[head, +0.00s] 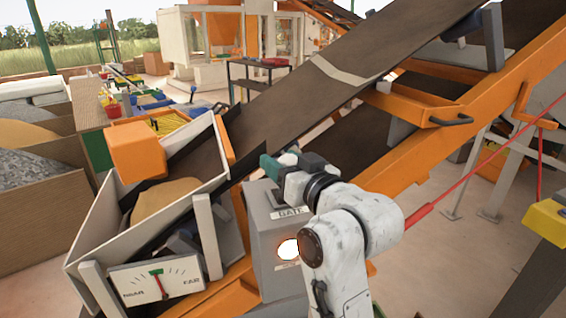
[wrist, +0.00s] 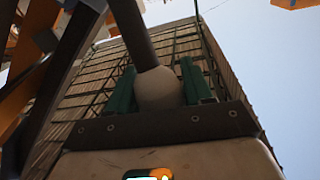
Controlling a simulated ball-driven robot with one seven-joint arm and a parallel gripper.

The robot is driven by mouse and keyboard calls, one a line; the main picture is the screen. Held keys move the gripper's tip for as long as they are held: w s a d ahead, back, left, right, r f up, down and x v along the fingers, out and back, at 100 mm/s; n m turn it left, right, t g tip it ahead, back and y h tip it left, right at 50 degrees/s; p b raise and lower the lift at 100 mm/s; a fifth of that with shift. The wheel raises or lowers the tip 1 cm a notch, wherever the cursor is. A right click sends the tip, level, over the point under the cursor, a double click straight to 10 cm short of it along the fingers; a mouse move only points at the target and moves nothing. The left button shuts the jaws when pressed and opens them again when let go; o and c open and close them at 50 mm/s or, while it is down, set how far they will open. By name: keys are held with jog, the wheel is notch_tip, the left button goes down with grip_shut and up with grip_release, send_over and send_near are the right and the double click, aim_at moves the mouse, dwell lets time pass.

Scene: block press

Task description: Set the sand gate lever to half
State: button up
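The grey gate box (head: 272,235) with a GATE label stands beside the conveyor in the head view. A lit round lamp (head: 288,249) is on its front. The sand gate lever shows in the wrist view as a dark rod (wrist: 133,30) with a round cream knob (wrist: 158,90). My gripper (head: 275,167) is above the gate box. Its green fingers (wrist: 158,85) lie against both sides of the knob and look shut on it. In the head view my gripper and wrist hide most of the lever, so its setting cannot be told.
A hopper (head: 95,243) with sand and an orange block (head: 137,150) is at the left. Its NEAR-FAR dial (head: 187,283) has a red needle near the middle green mark. The dark conveyor belt (head: 290,100) and its orange frame (head: 515,75) rise close behind my arm.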

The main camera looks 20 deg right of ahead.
grip_shut()
jog(key=shift+w+r, duration=0.1)
jog(key=shift+w, duration=0.15)
jog(key=w, duration=0.4)
jog(key=shift+w+d+f, duration=0.15)
jog(key=shift+w+f, duration=0.05)
jog(key=shift+w, duration=0.05)
jog(key=shift+o, duration=0.4)
grip_release()
jog(key=shift+f, duration=0.1)
jog(key=o, duration=0.3)
jog(key=shift+r, duration=0.25)
